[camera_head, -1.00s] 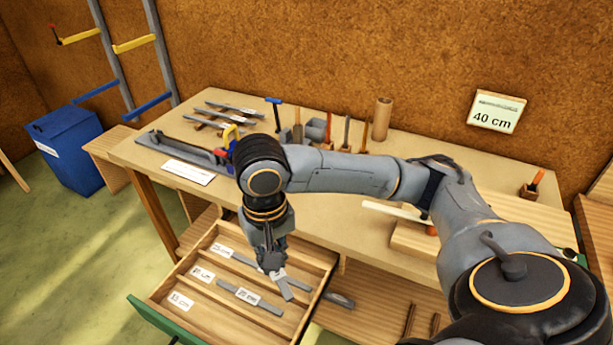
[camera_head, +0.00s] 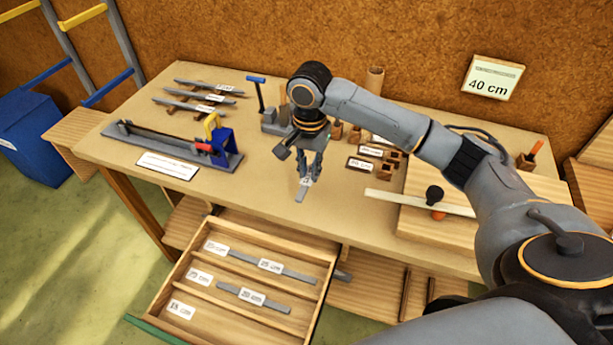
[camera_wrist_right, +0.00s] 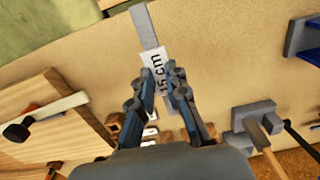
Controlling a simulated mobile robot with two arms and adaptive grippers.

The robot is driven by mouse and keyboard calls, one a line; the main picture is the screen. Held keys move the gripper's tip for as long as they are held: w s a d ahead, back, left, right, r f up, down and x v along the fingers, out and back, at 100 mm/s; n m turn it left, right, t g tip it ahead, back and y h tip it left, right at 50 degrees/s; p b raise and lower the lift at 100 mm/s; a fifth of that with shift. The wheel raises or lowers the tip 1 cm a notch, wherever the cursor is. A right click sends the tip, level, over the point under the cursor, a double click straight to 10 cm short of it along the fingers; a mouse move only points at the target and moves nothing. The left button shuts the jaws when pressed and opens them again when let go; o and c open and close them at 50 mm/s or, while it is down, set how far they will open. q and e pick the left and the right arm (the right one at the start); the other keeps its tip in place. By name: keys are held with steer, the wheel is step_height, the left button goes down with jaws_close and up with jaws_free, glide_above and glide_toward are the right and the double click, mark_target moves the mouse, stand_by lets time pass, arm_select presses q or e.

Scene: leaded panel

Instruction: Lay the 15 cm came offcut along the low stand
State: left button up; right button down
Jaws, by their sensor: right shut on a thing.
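My right gripper (camera_head: 309,178) is shut on the short grey came offcut (camera_head: 301,194) over the middle of the bench. In the right wrist view, the offcut (camera_wrist_right: 146,27) sticks out beyond the fingertips (camera_wrist_right: 162,84), and its white tag reads 15 cm. Whether the offcut touches the bench top is hard to tell. Small wooden blocks (camera_head: 396,158) with label plates (camera_head: 360,165) stand just right of the gripper, partly behind my arm; I cannot tell for sure whether these are the low stand. My left gripper is not in view.
An open drawer (camera_head: 190,333) below holds tagged came strips (camera_head: 240,293) in compartments. A grey fixture with a blue clamp (camera_head: 226,148) lies at the left, with came strips on a rack (camera_head: 200,98) behind. A wooden board (camera_head: 415,240) lies right. Bench front-middle (camera_head: 255,195) is clear.

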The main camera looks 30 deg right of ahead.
steer(key=w+f, duration=0.1)
steer(key=w+d+f, duration=0.1)
steer(key=f, duration=0.1)
steer(key=w+f, duration=0.1)
steer(key=f, duration=0.1)
steer(key=shift+w+d, duration=0.15)
steer(key=shift+w, duration=0.2)
steer(key=shift+w+f, duration=0.15)
steer(key=shift+w+d+f+p, duration=0.15)
steer(key=shift+f+p, duration=0.2)
steer(key=shift+f, duration=1.35)
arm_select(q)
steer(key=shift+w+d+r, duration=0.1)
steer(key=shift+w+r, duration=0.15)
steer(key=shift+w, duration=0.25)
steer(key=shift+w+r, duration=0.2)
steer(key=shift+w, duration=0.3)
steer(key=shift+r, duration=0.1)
arm_select(e)
steer(key=shift+f, duration=0.15)
steer(key=c, duration=1.5)
jaws_free()
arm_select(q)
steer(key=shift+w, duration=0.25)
arm_select(e)
steer(key=shift+o, duration=0.8)
